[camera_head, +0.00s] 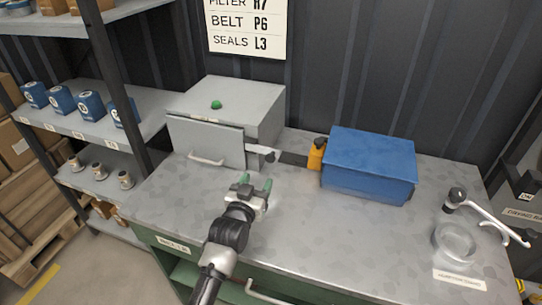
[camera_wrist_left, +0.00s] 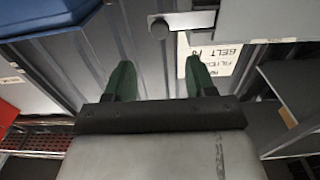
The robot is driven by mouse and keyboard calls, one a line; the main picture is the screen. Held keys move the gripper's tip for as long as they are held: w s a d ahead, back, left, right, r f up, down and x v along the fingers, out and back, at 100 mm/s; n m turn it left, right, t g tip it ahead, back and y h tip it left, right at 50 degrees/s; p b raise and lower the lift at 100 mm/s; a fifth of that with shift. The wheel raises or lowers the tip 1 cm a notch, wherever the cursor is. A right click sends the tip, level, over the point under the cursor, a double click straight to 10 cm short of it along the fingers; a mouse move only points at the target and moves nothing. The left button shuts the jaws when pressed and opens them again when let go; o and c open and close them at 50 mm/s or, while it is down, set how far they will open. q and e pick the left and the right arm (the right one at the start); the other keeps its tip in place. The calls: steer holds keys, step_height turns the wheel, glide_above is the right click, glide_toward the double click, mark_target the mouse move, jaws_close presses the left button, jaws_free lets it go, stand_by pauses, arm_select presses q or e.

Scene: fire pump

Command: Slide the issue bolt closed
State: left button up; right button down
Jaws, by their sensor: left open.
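The issue bolt is a pale bar with a dark round knob (camera_head: 270,155) at the right front edge of the grey metal box (camera_head: 245,100). The knob also shows in the left wrist view (camera_wrist_left: 160,28), at the top on its flat bar (camera_wrist_left: 191,20). The box's front door (camera_head: 205,142) has a pale handle and looks slightly ajar, though I cannot be sure. My left gripper (camera_head: 257,182) is open and empty, its green fingers apart, in front of and below the knob. In the left wrist view the fingers (camera_wrist_left: 160,72) point toward the knob without visible contact. My right gripper is not in view.
Shelves (camera_head: 75,120) stand left. The bench front is clear.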

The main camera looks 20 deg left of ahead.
mark_target(269, 159)
arm_select(q)
steer(key=w+p, duration=0.1)
steer(key=w, duration=0.9)
steer(key=shift+d+r, duration=0.1)
steer(key=shift+d, duration=0.05)
